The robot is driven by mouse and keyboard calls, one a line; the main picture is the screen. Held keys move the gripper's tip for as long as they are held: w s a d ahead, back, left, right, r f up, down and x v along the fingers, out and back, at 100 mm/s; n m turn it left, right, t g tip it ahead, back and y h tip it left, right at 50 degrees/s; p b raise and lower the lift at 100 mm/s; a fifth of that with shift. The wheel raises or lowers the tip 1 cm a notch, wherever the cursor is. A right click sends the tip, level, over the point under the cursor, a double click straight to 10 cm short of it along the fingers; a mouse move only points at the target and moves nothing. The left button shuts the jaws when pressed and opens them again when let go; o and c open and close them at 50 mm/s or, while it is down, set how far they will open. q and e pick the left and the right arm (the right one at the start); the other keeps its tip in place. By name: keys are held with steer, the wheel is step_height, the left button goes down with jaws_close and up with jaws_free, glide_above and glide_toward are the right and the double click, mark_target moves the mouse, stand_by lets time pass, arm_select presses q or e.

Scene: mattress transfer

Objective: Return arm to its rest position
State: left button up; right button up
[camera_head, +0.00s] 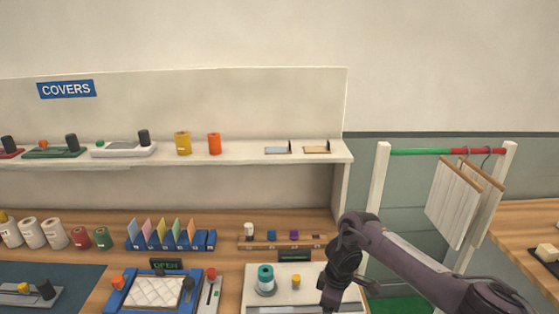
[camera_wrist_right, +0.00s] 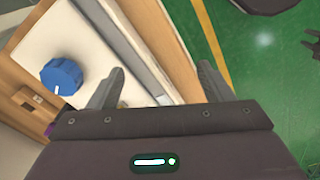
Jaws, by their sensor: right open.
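My right arm (camera_head: 400,255) comes in from the right in the head view and bends down over the front of the wooden counter (camera_head: 225,262). Its lower end is by the right edge of a white-topped station (camera_head: 252,297). In the right wrist view my right gripper (camera_wrist_right: 163,70) is open, with nothing between its two fingers. Below it are the counter's pale edge and the green floor (camera_wrist_right: 270,75). A blue knob (camera_wrist_right: 62,76) on a white surface is left of the fingers, apart from them. My left gripper does not show in the head view.
A rack (camera_head: 386,190) with hanging pale panels (camera_head: 455,203) stands right of the counter. Another wooden table (camera_head: 528,222) is at far right. Open floor lies beside the counter.

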steer(key=s+a+f+t+y, duration=0.15)
steer(key=s+a, duration=0.35)
steer(key=a, duration=0.5)
steer(key=s+a+f+t+y, duration=0.1)
steer(key=s+a+t+y, duration=0.3)
steer(key=a, duration=0.6)
steer(key=s+d+r+m+g+h, duration=0.1)
steer(key=s+d+r+m+h, duration=0.2)
steer(key=s+d, duration=0.45)
steer(key=s+d+r+m+g+h, duration=0.15)
steer(key=s+d+m, duration=0.25)
steer(key=d, duration=0.6)
steer(key=s+d+r+m+h, duration=0.1)
steer(key=s+d+r+m, duration=0.3)
steer(key=s+d, duration=0.3)
step_height(320, 180, down, 39)
steer(key=s+d+g+b, duration=0.1)
steer(key=s+d+b, duration=0.1)
steer(key=b, duration=0.5)
arm_select(q)
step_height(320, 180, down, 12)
steer(key=b, duration=0.5)
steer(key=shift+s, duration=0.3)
arm_select(e)
steer(key=s+d+f+g, duration=0.1)
steer(key=s+d+f, duration=0.2)
steer(key=s+f, duration=1.6)
step_height(320, 180, down, 2)
steer(key=shift+f+g+h, duration=0.25)
steer(key=shift+g+h, duration=0.05)
